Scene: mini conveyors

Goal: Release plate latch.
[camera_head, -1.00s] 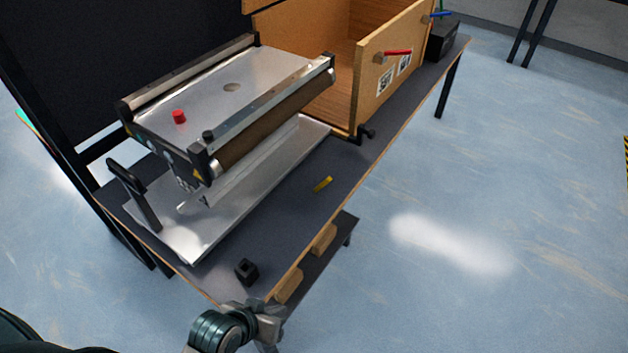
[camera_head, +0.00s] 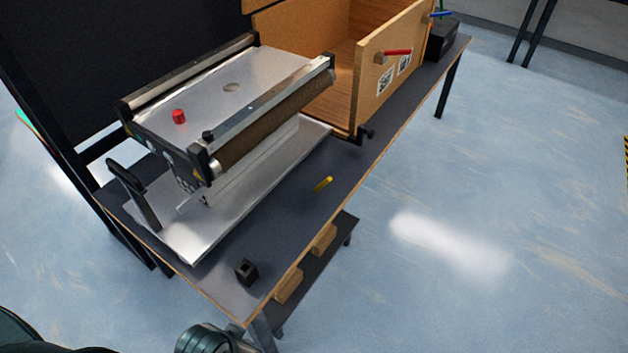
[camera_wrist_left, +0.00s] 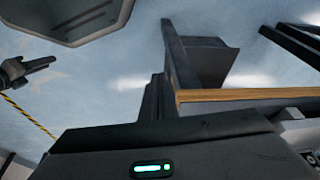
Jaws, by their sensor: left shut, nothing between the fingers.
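The mini conveyor (camera_head: 215,95) stands over a silver tray (camera_head: 240,195) on the dark table. A red knob (camera_head: 179,117) sits on its flat metal top plate, and a small black knob (camera_head: 208,135) stands at its near corner. A black lever handle (camera_head: 133,190) stands tilted at the tray's left end. I cannot tell which part is the plate latch. My left gripper shows in the left wrist view (camera_wrist_left: 153,97), shut and empty, near the table's wooden edge. In the head view only a teal arm link of mine shows at the bottom edge.
A wooden box (camera_head: 385,80) with red and blue handles stands behind the conveyor. A small black block (camera_head: 246,271) and a yellow piece (camera_head: 323,184) lie on the table (camera_head: 290,225). Wooden blocks (camera_head: 289,286) rest on a lower shelf. The floor at right is clear.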

